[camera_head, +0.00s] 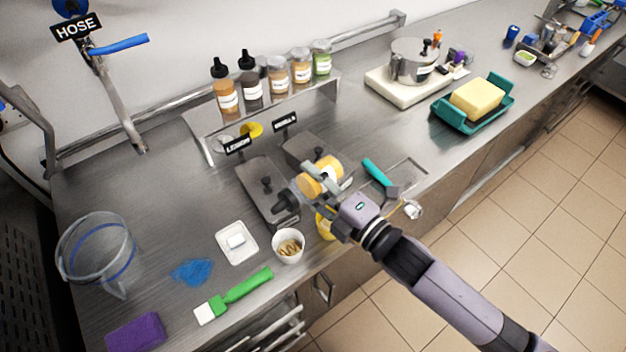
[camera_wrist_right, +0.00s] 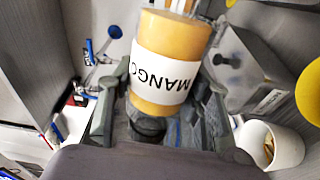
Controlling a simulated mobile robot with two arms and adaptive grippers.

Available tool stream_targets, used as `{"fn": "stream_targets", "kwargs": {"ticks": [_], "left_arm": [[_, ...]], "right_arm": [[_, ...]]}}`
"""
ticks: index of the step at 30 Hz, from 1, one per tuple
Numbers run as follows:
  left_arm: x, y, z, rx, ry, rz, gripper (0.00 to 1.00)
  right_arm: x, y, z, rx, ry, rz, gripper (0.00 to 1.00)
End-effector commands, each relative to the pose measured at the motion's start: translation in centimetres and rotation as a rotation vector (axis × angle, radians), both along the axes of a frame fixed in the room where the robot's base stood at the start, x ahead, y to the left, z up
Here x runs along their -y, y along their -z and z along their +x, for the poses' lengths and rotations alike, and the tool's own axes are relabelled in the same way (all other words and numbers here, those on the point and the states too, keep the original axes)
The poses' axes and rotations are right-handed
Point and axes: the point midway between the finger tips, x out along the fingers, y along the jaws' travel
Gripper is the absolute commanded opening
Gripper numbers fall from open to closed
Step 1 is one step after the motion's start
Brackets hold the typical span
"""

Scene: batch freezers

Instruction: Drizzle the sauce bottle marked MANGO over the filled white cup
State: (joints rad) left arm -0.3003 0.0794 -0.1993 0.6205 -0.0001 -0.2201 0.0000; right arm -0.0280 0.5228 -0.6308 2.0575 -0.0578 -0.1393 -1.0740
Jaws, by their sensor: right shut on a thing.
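The MANGO sauce bottle (camera_head: 318,177) is orange-yellow with a white label and a dark cap. It is held tipped over, its dark nozzle end pointing to the lower left. My right gripper (camera_head: 328,182) is shut around it. In the right wrist view the bottle (camera_wrist_right: 165,65) shows its MANGO label between the fingers. The filled white cup (camera_head: 289,250) stands on the counter, below the nozzle in the picture, with tan pieces inside. The cup also shows in the right wrist view (camera_wrist_right: 286,148) at the lower right. No sauce stream is visible. My left gripper is out of view.
Lidded steel bins (camera_head: 262,185) lie behind the cup. A white dish (camera_head: 236,243), a green-handled brush (camera_head: 235,297) and a clear pitcher (camera_head: 97,252) stand to its left. A shelf of bottles and jars (camera_head: 265,112) is at the back. The counter's front edge is close to the cup.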

Motion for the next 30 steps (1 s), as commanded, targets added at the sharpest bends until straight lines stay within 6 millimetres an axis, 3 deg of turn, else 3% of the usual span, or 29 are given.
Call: {"fn": "stream_targets", "kwargs": {"ticks": [30], "left_arm": [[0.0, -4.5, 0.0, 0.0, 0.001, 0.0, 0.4]], "right_arm": [[0.0, -3.2, 0.0, -0.253, -0.001, 0.303, 0.12]]}}
